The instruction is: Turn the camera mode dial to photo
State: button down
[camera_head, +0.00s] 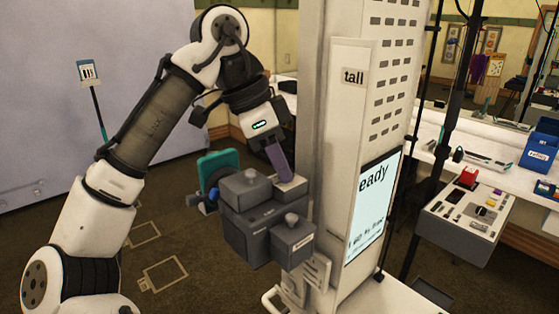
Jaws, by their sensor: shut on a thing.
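The camera (248,222) is a cluster of dark grey boxes with small knobs on top, mounted at the left side of the tall white column. The dial's marks and setting are too small to read.
The white column (334,95) with a "tall" label and a lit screen (366,212) stands close right of my gripper. A control panel (465,218) and a blue bin (540,150) are at the right. Carpet with taped outlines (165,272) is open at the lower left.

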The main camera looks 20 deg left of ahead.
dwell(0.4)
jog(key=c, duration=1.2)
grip_release()
jog(key=shift+c, duration=0.2)
jog(key=shift+r, duration=0.1)
